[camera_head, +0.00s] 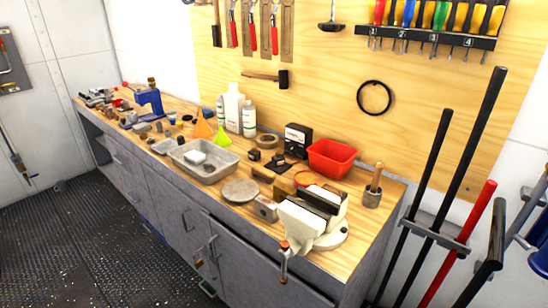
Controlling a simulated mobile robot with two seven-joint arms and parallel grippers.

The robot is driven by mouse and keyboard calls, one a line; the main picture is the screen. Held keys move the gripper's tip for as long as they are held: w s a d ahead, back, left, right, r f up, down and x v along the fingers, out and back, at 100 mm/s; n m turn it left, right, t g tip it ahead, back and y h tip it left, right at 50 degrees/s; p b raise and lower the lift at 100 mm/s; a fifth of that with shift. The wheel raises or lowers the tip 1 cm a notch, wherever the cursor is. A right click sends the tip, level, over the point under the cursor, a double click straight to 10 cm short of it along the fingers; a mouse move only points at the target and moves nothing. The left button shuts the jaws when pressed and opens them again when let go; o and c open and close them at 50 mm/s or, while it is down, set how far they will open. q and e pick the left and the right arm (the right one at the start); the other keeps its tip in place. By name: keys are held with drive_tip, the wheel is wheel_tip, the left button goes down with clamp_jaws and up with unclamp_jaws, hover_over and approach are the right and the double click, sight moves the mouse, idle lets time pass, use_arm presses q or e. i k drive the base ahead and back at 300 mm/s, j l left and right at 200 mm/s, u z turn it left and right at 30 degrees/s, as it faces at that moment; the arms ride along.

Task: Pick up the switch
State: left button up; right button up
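No part of either gripper shows in the head view. I cannot pick out the switch with certainty. Several small parts lie on the wooden workbench (225,170), too small to name. Among them are a small dark block (254,155) and a black box with a pale face (298,139), in the middle of the bench near the back wall. A grey wall box with a lever (8,68) is at the far left edge of the view, partly cut off.
A white vise (318,222) stands at the bench's near right end. A grey metal tray (207,170), a red bin (333,158) and bottles (234,107) crowd the top. Long bars (470,150) lean at right. The dark riveted floor (90,250) in front is clear.

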sight(277, 160)
drive_tip(key=i+j+z, duration=0.1)
drive_tip(key=j, duration=0.25)
drive_tip(key=i+j, duration=0.25)
drive_tip(key=j, duration=0.15)
drive_tip(key=i+j+z, duration=0.15)
drive_tip(key=j, duration=0.2)
drive_tip(key=i+j+z, duration=0.1)
drive_tip(key=j, duration=0.3)
drive_tip(key=i+j+z, duration=0.1)
drive_tip(key=j, duration=0.3)
drive_tip(key=i+j, duration=0.2)
drive_tip(key=j, duration=0.2)
drive_tip(key=i+j+z, duration=0.15)
drive_tip(key=j, duration=0.25)
